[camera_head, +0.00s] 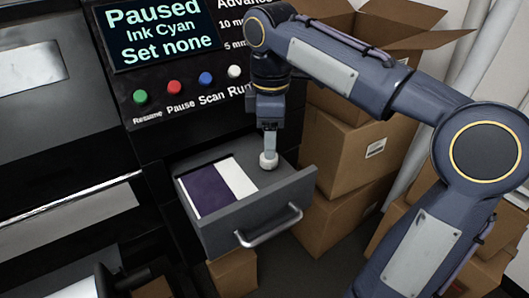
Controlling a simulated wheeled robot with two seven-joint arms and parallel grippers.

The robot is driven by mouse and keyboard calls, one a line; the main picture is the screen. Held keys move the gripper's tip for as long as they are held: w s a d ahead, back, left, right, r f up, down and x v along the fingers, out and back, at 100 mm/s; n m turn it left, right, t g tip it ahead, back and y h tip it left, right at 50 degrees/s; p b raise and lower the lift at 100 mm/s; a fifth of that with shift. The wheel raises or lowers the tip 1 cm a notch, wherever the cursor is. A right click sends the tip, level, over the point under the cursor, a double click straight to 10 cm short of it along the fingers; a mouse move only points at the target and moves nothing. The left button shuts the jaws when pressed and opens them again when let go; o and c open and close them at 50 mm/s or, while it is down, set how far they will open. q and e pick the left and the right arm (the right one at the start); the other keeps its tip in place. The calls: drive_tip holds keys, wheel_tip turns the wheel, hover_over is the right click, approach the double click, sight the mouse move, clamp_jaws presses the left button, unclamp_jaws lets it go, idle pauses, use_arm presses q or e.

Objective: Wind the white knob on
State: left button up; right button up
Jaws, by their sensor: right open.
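A small round white knob (268,161) stands on the right part of the open grey drawer (242,221). My right gripper (269,150) points straight down just above it, fingertips at its top. The jaws are open, but the gap between the fingers hardly shows, and I cannot tell whether they touch the knob. To the left of the knob, a dark purple strip (208,191) and a white strip (238,178) lie side by side in the drawer. The screen (157,32) reads "Paused, Ink Cyan, Set none". My left gripper is not in view.
Above the drawer is a row of buttons: green (140,97), red (173,87), blue (205,79) and white (234,72). A bar handle (269,228) sticks out from the drawer front. Cardboard boxes (346,155) are stacked close on the right. My arm hides part of the "Advance" lettering.

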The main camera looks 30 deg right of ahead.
sight(269, 161)
drive_tip(key=shift+f+b, duration=0.3)
drive_tip(key=shift+f, duration=1.9)
drive_tip(key=c, duration=1)
